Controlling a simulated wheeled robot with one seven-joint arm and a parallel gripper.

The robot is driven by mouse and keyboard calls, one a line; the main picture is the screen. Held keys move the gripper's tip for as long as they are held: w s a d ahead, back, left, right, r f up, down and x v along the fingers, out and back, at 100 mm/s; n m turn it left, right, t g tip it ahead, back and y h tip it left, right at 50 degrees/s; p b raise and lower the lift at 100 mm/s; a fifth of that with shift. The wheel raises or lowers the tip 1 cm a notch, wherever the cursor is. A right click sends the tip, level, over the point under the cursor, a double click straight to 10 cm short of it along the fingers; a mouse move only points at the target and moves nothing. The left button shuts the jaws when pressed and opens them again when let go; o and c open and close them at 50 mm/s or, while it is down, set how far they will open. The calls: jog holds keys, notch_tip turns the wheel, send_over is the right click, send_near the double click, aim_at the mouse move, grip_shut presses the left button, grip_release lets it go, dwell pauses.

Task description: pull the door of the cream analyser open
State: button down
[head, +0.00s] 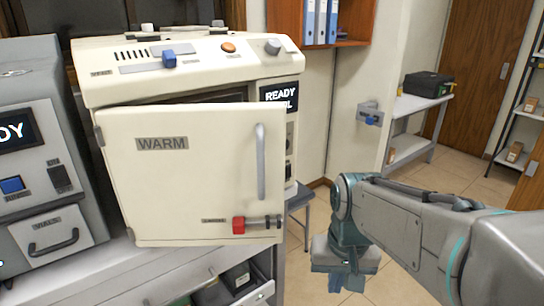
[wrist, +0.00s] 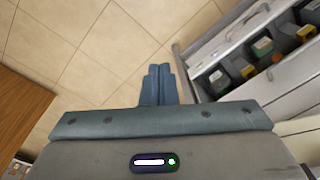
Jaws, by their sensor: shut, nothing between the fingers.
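The cream analyser (head: 185,70) stands on the bench in the head view, with a "READY" display on its right side. Its door (head: 190,190), labelled "WARM", is ajar, with a dark gap along the top edge. The door has a vertical grey handle (head: 261,162) and a red-ended latch (head: 239,225) low on its right. My gripper (head: 335,285) hangs low to the right of the door, pointing down and apart from it. In the wrist view my gripper (wrist: 159,70) has its blue fingers together with nothing between them, above the tiled floor.
A grey machine (head: 45,150) stands left of the analyser. An open drawer (wrist: 245,65) holding several small boxes lies right of my gripper in the wrist view. A stool (head: 299,200) stands behind my arm. Tiled floor (wrist: 90,45) is clear below.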

jog(key=w+a+r+m+g+p, duration=0.1)
jog(key=w+a+r+p, duration=0.3)
jog(key=r, duration=0.5)
jog(key=w+a+r+m+g+p, duration=0.1)
jog(key=w+r+p, duration=0.1)
jog(key=r+p, duration=0.65)
jog(key=w+a+r+m+g+p, duration=0.1)
jog(key=w+a+r+p, duration=0.25)
jog(key=r, duration=0.75)
send_near(283, 191)
jog(key=s+f, duration=0.5)
jog(key=s, duration=0.1)
jog(key=s+p, duration=0.1)
jog(key=s, duration=0.1)
jog(key=shift+s+a+f+y, duration=0.1)
jog(key=shift+s+a+y, duration=0.1)
jog(key=shift+a+y, duration=0.15)
jog(key=shift+p, duration=0.3)
